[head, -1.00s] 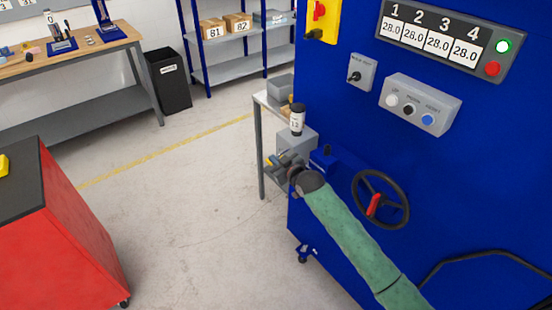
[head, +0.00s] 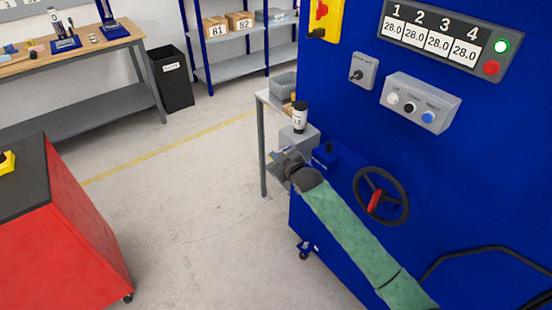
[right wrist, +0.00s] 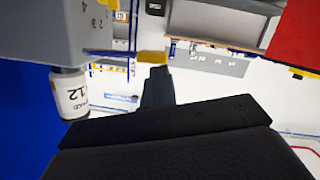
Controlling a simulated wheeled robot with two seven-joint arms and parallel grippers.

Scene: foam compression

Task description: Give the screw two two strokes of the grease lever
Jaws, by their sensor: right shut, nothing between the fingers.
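The grey grease unit (head: 300,135) sits on the blue machine's left side with a white, black-capped bottle (head: 299,117) on top. In the right wrist view, which looks upside down, the unit (right wrist: 60,30) shows small numbers on its face, and the bottle (right wrist: 68,95) shows at the left. A yellow grip (right wrist: 152,57), apparently the grease lever's end, lies right at the tip of my right gripper (right wrist: 156,78). I cannot tell whether they touch. In the head view my right gripper (head: 284,160) is shut and empty in front of the unit. My left gripper is out of view.
The blue machine (head: 440,190) carries a handwheel (head: 381,196), a button box (head: 420,103) and a display (head: 450,38). A small grey table (head: 262,97) stands behind the unit. A red cabinet (head: 65,240) stands at left. The floor between is clear.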

